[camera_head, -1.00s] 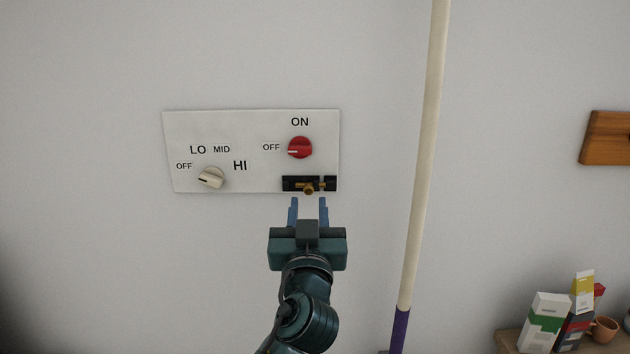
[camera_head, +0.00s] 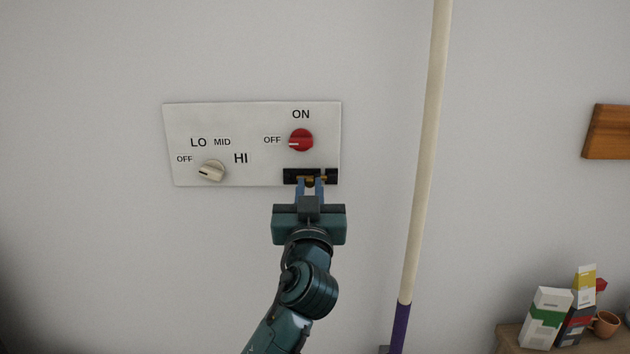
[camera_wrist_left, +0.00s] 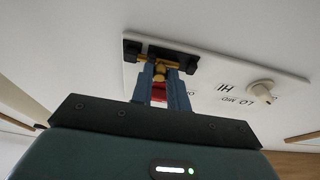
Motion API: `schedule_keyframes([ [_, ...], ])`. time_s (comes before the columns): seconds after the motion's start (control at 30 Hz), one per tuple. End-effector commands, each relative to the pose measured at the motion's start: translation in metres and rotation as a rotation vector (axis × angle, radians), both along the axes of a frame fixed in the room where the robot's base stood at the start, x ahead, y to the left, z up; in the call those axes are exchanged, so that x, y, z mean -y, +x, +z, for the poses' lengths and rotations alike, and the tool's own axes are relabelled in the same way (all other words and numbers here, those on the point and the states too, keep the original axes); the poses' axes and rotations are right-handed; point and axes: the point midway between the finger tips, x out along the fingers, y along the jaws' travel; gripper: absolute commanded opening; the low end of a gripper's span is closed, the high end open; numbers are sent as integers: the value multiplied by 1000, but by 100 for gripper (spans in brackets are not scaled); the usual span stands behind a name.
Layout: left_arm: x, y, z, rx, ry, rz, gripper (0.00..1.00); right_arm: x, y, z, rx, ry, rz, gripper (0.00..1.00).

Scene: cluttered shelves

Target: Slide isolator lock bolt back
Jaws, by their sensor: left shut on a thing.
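The brass lock bolt (camera_head: 310,179) sits in a black holder (camera_head: 331,176) at the lower right of a white wall panel (camera_head: 255,175). My left gripper (camera_head: 310,184) reaches up from below, its blue fingers shut on the bolt's knob. In the left wrist view the brass bolt (camera_wrist_left: 158,72) shows between the fingertips (camera_wrist_left: 159,76), with the black holder (camera_wrist_left: 132,49) around it. The red isolator knob (camera_head: 301,140) above points to OFF. The fingers partly hide the bolt. My right gripper is not in view.
A cream selector knob (camera_head: 211,171) is on the panel's left. A pale pole (camera_head: 426,150) with a purple lower end stands right of the panel. Cartons (camera_head: 547,316) and a clay cup (camera_head: 606,324) stand on a wooden surface at the lower right. The wall around the panel is bare.

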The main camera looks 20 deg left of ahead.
Motion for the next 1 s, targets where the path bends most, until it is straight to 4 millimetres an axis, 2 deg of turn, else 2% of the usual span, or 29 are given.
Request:
schedule_keyframes([
  [0.27,-2,-1,0,0,0,0,0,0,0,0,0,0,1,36],
  [1.0,-29,-9,-1,-1,0,1,0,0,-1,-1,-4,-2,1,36],
])
